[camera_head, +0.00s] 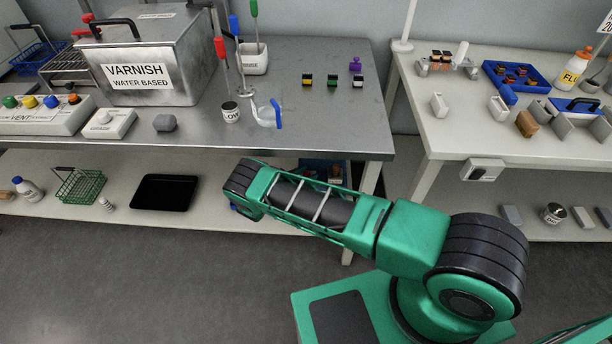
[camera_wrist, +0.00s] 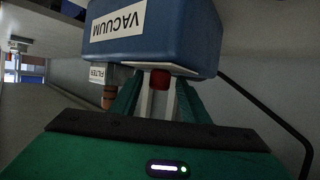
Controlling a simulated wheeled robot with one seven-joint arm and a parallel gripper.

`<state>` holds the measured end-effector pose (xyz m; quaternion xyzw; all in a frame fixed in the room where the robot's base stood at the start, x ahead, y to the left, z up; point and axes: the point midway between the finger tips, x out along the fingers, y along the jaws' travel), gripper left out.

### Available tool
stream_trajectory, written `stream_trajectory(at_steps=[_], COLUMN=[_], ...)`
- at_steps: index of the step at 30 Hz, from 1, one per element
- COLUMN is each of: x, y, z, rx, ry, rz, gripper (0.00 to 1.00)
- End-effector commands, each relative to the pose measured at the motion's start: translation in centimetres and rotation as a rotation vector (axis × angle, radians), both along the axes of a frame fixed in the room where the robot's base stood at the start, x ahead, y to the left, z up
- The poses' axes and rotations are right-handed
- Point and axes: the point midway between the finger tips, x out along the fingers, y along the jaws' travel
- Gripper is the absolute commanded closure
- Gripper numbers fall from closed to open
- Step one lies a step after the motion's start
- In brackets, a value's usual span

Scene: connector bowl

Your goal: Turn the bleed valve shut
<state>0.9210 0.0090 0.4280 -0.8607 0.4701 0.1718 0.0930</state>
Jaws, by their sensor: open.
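In the wrist view, a blue unit (camera_wrist: 190,35) carries an upside-down VACUUM label. A small red knob-like part (camera_wrist: 159,79) shows below its edge, and may be the bleed valve. My gripper (camera_wrist: 160,88) is open, with its pale fingers on either side of the red part. I cannot tell whether they touch it or how far it is turned. In the head view my arm reaches to the bench's front edge, and my gripper is hidden there.
A part labelled FILTER (camera_wrist: 103,82) with a brownish piece below sits left of my fingers. A dark tube (camera_wrist: 262,115) runs along the right. In the head view, the metal bench (camera_head: 300,125) stands above a lower shelf (camera_head: 225,210) with a black tray (camera_head: 164,192).

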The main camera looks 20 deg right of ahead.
Motion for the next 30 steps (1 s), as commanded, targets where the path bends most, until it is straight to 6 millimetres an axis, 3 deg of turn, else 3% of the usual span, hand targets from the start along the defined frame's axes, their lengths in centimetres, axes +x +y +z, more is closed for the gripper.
stream_trajectory(at_steps=[4, 9, 20, 30], x=[0.00, 0.01, 0.03, -0.11], y=[0.01, 0.02, 0.09, -0.02], z=[0.00, 0.02, 0.10, 0.10], rx=[0.000, 0.000, 0.002, 0.002], ry=[0.000, 0.000, -0.001, 0.002], rz=[0.000, 0.000, 0.035, 0.246], gripper=[0.58, 0.99, 1.00, 1.00])
